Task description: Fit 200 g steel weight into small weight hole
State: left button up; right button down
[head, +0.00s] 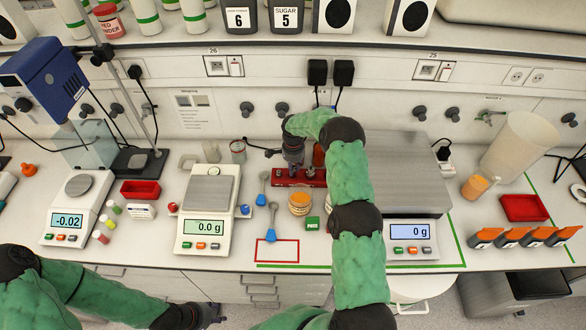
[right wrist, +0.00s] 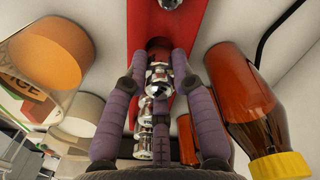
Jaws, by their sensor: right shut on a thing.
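The red weight block (head: 318,178) lies on the bench near the wall. My right gripper (head: 293,160) is over its left part, pointing down. In the right wrist view my right gripper (right wrist: 160,88) is shut on the shiny 200 g steel weight (right wrist: 157,73), held between the purple fingers. The weight's end is close to a darker round hole (right wrist: 158,44) in the red block (right wrist: 190,30); I cannot tell whether it has entered. Another steel weight (right wrist: 166,4) sits in the block further along. My left gripper (head: 195,317) is low at the bench front, its fingers unclear.
Amber bottles (right wrist: 245,100) stand beside the block, one with a yellow cap. A tub with orange contents (head: 300,198) stands in front of it. A balance (head: 205,225) is at left and a large scale (head: 410,190) at right. The red-outlined square (head: 277,251) is empty.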

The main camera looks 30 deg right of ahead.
jog(key=shift+f+b, duration=0.95)
jog(key=shift+f, duration=0.05)
jog(key=shift+b, duration=0.4)
dwell(0.7)
jog(key=shift+f+b, duration=0.25)
jog(key=shift+b, duration=0.15)
jog(key=shift+s+a+f+b, duration=0.2)
jog(key=shift+f+b, duration=0.2)
jog(key=shift+b, duration=0.2)
jog(key=shift+s+f, duration=0.15)
dwell(0.4)
jog(key=c, duration=0.9)
grip_release()
jog(key=shift+c, duration=0.2)
